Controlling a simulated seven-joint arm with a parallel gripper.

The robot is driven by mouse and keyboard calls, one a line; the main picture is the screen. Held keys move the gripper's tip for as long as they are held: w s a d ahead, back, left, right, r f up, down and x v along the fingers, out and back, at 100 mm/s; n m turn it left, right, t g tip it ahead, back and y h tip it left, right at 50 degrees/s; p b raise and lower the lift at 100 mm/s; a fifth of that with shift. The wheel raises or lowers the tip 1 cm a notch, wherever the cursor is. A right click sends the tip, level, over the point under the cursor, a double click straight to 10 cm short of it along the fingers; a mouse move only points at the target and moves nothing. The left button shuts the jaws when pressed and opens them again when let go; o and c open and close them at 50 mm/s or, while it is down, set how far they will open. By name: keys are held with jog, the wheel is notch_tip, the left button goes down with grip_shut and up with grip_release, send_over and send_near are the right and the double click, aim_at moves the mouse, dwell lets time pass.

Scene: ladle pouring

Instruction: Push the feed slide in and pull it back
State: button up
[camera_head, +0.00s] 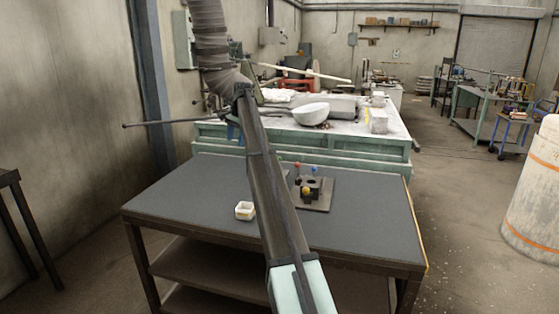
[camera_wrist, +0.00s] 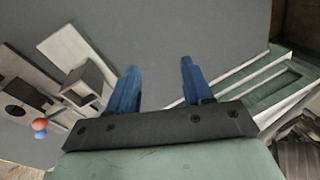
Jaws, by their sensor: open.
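A small dark fixture (camera_head: 316,203) sits on the grey table in the head view, partly behind my arm, with red, blue and yellow balls on it. In the wrist view the fixture (camera_wrist: 30,90) is at the left edge and cut off. It shows a dark round hole, a hollow square block (camera_wrist: 84,86) and a flat grey plate (camera_wrist: 64,52). A red and a blue ball show at its lower left. I cannot tell which part is the feed slide. My gripper (camera_wrist: 158,68) is open, its blue fingers apart and empty, right of the fixture. The head view does not clearly show it.
A small white dish (camera_head: 245,210) stands on the table (camera_head: 180,202), left of my arm. Much of the tabletop is bare. A pale green bench (camera_head: 370,158) with a white bowl (camera_head: 311,113) stands behind. A white barrel (camera_head: 535,190) is at the right.

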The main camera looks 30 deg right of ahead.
jog(key=s+d+m+h, duration=0.15)
jog(key=d+m, duration=0.25)
jog(key=d, duration=0.6)
jog(key=s+d+m, duration=0.3)
jog(key=d+m, duration=0.1)
jog(key=d, duration=0.5)
jog(key=shift+g, duration=0.3)
jog(key=w+f, duration=0.1)
jog(key=f, duration=0.3)
jog(key=w+f, duration=0.1)
jog(key=f, duration=0.3)
jog(key=w+f, duration=0.1)
jog(key=f, duration=0.4)
jog(key=shift+d, duration=0.35)
grip_shut()
